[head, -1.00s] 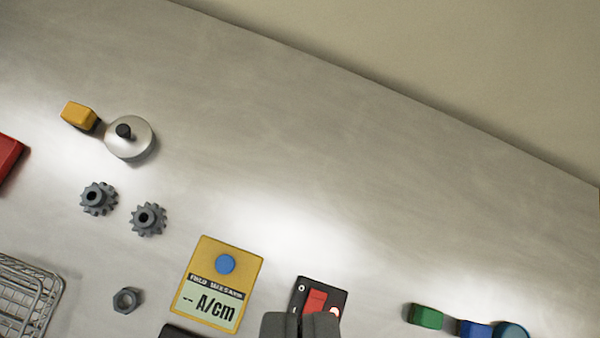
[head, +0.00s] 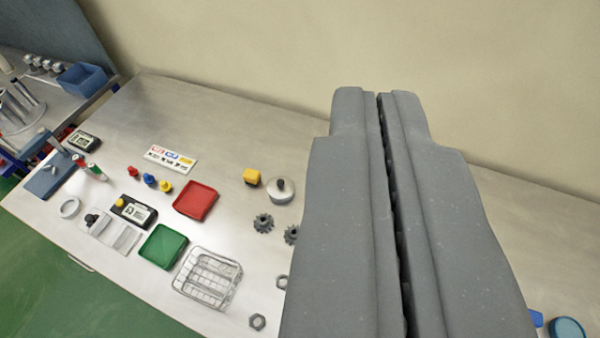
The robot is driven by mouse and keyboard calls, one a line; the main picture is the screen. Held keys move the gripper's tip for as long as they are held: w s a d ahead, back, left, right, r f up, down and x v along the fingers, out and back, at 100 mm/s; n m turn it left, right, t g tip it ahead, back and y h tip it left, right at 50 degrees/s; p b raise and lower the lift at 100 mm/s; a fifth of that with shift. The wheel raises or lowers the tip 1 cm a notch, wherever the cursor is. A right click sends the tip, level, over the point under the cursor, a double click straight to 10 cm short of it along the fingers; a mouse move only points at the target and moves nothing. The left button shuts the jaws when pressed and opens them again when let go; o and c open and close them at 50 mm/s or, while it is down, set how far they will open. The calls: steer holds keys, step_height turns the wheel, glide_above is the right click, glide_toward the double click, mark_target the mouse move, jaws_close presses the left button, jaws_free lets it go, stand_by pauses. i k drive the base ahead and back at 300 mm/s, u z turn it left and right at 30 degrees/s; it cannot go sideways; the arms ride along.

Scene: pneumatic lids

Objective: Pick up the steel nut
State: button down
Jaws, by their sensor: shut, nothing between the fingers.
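Two grey hex nuts lie on the metal table in the head view. One nut (head: 282,282) is right of the wire basket, close to the left edge of my gripper. The other nut (head: 257,321) lies lower, near the table's front edge. I cannot tell which is the steel nut. My gripper (head: 378,98) fills the right-middle of the view, its two grey fingers shut together with nothing between them. Its tips point up the picture, away from the nuts, and its body hides part of the table.
The wire basket (head: 208,279), green tray (head: 163,246) and red tray (head: 196,201) are left of the nuts. A blue round object (head: 567,328) is at lower right.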

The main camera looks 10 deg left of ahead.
mark_target(282, 276)
steer(key=z, duration=0.5)
steer(key=k, duration=1.45)
steer(key=u, duration=0.45)
